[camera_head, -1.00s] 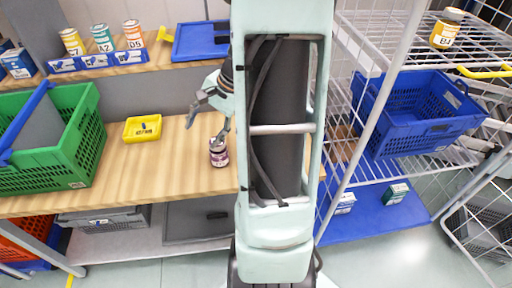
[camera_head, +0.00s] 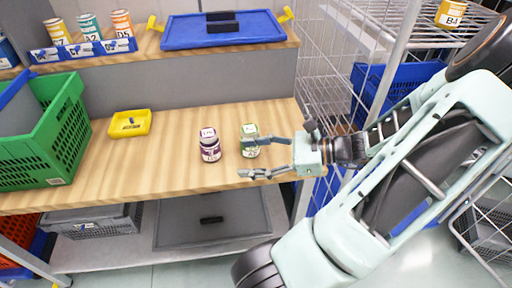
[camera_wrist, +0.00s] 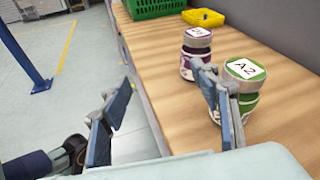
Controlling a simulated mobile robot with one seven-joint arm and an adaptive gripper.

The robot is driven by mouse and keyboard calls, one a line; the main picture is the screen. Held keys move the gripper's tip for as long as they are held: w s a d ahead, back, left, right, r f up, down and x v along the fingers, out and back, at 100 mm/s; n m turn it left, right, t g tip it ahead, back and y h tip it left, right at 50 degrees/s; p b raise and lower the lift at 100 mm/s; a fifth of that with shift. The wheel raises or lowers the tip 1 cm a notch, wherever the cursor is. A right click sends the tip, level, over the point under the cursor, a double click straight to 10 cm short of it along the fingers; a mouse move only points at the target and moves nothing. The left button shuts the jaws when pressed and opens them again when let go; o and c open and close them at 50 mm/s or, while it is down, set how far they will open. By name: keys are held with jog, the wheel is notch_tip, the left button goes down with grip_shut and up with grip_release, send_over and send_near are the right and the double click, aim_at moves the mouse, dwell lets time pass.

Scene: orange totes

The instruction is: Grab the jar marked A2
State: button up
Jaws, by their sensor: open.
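A green jar (camera_head: 249,147) stands upright on the wooden bench. Its lid label reads A2 in the wrist view (camera_wrist: 240,100). A purple jar (camera_head: 210,152) stands to its left; it also shows in the wrist view (camera_wrist: 187,70). My gripper (camera_head: 252,157) is open and empty, low over the bench's front edge. A teal can (camera_head: 89,28), also labelled A2, stands on the upper shelf.
Orange (camera_head: 122,22) and yellow (camera_head: 57,32) cans flank the teal can. A yellow tray (camera_head: 130,124) and green crate (camera_head: 62,135) lie left on the bench. A blue tray (camera_head: 180,32) sits on the shelf. The wire rack (camera_head: 350,30) stands right.

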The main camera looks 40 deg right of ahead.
jog(key=s+d+m+t, duration=0.1)
jog(key=d+t, duration=0.1)
jog(key=m+t+h+b, duration=0.4)
jog(key=m, duration=0.1)
send_near(257, 132)
jog(key=shift+f+x, duration=0.25)
jog(key=shift+x, duration=0.75)
jog(key=shift+w+d+m, duration=0.2)
jog(key=shift+w+m, duration=0.05)
jog(key=shift+m, duration=0.05)
jog(key=b+x, duration=0.3)
jog(key=x, duration=0.7)
jog(key=shift+a, duration=0.25)
jog(key=shift+r, duration=0.1)
jog(key=shift+c, duration=0.6)
grip_shut()
